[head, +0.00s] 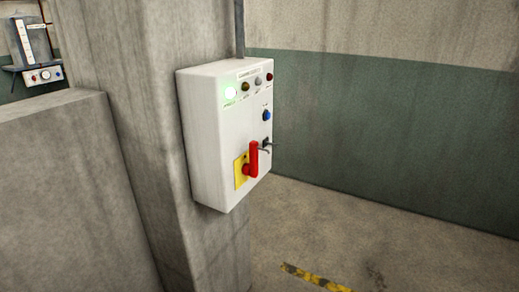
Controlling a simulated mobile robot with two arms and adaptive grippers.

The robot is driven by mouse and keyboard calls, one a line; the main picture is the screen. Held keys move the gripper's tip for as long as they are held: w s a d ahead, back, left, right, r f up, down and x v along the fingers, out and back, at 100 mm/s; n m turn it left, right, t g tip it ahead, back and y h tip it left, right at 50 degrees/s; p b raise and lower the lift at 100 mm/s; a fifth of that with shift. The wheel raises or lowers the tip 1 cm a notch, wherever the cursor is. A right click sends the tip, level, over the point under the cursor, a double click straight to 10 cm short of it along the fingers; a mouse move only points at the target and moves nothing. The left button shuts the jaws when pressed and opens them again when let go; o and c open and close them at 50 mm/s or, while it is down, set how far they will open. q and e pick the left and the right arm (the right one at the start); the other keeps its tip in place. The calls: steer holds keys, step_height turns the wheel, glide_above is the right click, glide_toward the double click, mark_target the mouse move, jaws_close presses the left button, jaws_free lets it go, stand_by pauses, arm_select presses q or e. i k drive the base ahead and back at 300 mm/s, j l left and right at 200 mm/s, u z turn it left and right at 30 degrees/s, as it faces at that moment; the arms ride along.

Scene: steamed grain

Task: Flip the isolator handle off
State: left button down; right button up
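The isolator handle (253,160) is a red lever on a yellow plate (240,171), low on the front of a white control box (203,137). The handle stands upright, roughly vertical. Near the top of the box a lamp (230,92) at the left of the row glows bright white-green. The other lamps in the row look unlit. A blue button (266,115) sits below them, and a small dark fitting (265,146) is right of the handle. Neither of my grippers is in view.
The box is mounted on a concrete pillar (150,110), with a conduit (239,28) running up from it. A low concrete wall (65,190) stands at the left. Open floor (400,240) with a yellow-black stripe (315,279) lies to the right. Another apparatus (40,75) shows at far left.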

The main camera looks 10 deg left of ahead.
mark_target(251, 170)
steer(key=i+j+z, duration=0.25)
steer(key=i+j, duration=0.2)
steer(key=i+j+z, duration=0.25)
steer(key=i+j, duration=0.15)
steer(key=j, duration=0.25)
